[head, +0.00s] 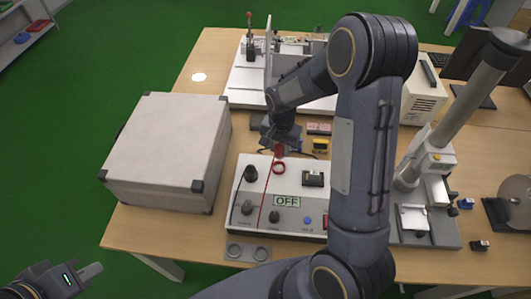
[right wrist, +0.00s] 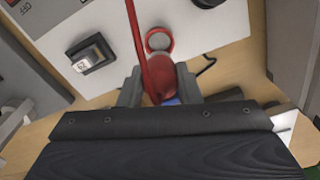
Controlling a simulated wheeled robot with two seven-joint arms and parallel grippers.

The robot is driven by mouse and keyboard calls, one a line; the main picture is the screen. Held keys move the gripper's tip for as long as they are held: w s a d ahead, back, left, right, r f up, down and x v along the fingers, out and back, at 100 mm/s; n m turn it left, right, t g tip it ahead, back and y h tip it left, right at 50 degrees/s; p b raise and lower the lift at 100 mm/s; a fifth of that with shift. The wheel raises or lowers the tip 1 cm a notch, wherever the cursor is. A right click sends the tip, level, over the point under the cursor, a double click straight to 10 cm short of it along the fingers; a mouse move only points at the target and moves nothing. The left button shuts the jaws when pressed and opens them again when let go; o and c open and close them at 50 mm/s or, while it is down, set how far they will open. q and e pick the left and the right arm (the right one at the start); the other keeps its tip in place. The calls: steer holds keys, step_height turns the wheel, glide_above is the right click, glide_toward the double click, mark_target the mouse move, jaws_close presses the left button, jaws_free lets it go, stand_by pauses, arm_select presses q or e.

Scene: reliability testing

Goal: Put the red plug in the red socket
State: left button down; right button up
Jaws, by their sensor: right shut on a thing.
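The red plug (head: 280,150) is in my right gripper (head: 282,142), which is above the back edge of the white control box. In the right wrist view the red plug (right wrist: 172,78) sits between the two grey fingers of my right gripper (right wrist: 160,88), with its red cable (right wrist: 134,28) running off it. The red socket (head: 278,168) is a red ring on the box top, and it also shows in the right wrist view (right wrist: 159,39), beside the plug and apart from it. My left gripper (head: 88,273) is empty at the lower left, away from the table; its finger gap is unclear.
The white control box (head: 290,230) has an "OFF" display, knobs, a black plug (head: 250,174) and a black switch (head: 313,179). A large grey case (head: 165,150) stands left. A white fixture (head: 245,85) stands behind. My right arm hides part of the table's right side.

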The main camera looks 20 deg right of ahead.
mark_target(280, 144)
steer(key=shift+f+b, duration=1.95)
steer(key=shift+f, duration=0.95)
steer(key=shift+f+b, duration=0.6)
steer(key=shift+b, duration=0.2)
steer(key=o, duration=0.7)
steer(key=shift+r, duration=0.1)
steer(key=shift+s+a+r+p, duration=0.1)
steer(key=shift+s+r+p, duration=0.05)
steer(key=shift+r+p, duration=4.65)
steer(key=shift+r+b, duration=0.65)
steer(key=shift+b, duration=0.15)
